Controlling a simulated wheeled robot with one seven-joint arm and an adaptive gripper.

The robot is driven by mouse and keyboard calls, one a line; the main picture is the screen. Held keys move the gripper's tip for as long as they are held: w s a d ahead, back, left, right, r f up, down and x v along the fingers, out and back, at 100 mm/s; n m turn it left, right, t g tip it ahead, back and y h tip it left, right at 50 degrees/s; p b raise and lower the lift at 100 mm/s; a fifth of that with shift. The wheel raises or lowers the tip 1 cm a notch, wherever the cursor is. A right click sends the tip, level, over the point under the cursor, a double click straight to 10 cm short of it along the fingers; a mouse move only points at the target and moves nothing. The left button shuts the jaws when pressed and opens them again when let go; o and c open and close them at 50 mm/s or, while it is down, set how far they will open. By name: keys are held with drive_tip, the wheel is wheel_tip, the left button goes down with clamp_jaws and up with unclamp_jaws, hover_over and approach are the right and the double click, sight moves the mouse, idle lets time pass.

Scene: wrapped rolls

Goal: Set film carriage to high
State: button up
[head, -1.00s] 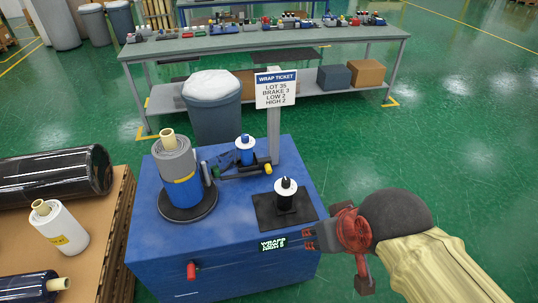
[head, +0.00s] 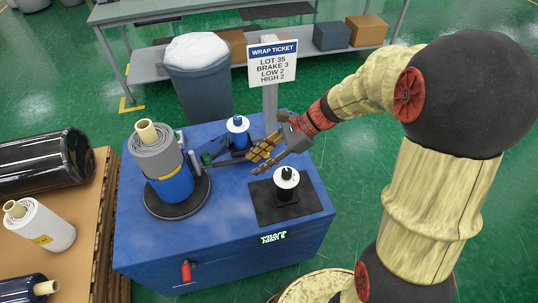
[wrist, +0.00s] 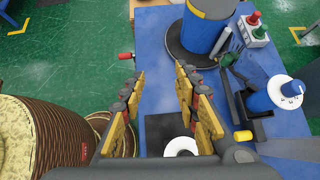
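The likely film carriage is a dark bar assembly (head: 228,160) on the blue machine top, beside a blue spool with a white dial cap (head: 238,130). In the wrist view, the assembly (wrist: 233,100) has a dark green knob (wrist: 226,60) and a yellow-tipped end (wrist: 243,137). Its height setting cannot be told. My gripper (head: 262,158) is over the machine top, near the right end of the assembly, which it partly hides. In the wrist view, my gripper (wrist: 160,75) has its fingers apart, with nothing between them. Whether it touches the assembly is unclear.
A wrapped roll (head: 165,165) stands on a dark turntable (head: 160,208). A white-capped black post (head: 286,182) stands on a black plate. A red handle (head: 186,270) is on the machine front. The ticket (head: 273,62) reads brake 3, low 2, high 2. Red and green buttons (wrist: 254,25) stand nearby.

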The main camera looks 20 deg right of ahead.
drive_tip(key=w+d+f+m+t, duration=0.3)
drive_tip(key=w+d+f+m, duration=0.2)
drive_tip(key=f+m, duration=0.3)
drive_tip(key=w+d+f+m+t+y, duration=0.1)
drive_tip(key=w+d+f+m+t, duration=0.3)
drive_tip(key=w+f+m, duration=0.3)
drive_tip(key=w+d+f+m+t+y+b, duration=0.1)
drive_tip(key=w+d+f+m+t, duration=0.2)
drive_tip(key=f+m, duration=0.6)
drive_tip(key=shift+w+d+f+m+t, duration=0.15)
drive_tip(key=shift+w+d+f+t, duration=0.05)
drive_tip(key=shift+w+d+f, duration=0.65)
drive_tip(key=shift+w+d+f+m+t, duration=0.2)
drive_tip(key=shift+w+d+f, duration=0.4)
drive_tip(key=shift+f, duration=0.3)
drive_tip(key=b+x, duration=0.1)
drive_tip(key=x, duration=0.6)
drive_tip(key=shift+w+a+b, duration=0.25)
drive_tip(key=shift+w+b, duration=0.05)
drive_tip(key=shift+b, duration=0.1)
drive_tip(key=c, duration=0.3)
drive_tip(key=c, duration=0.4)
drive_tip(key=shift+f, duration=0.1)
clamp_jaws()
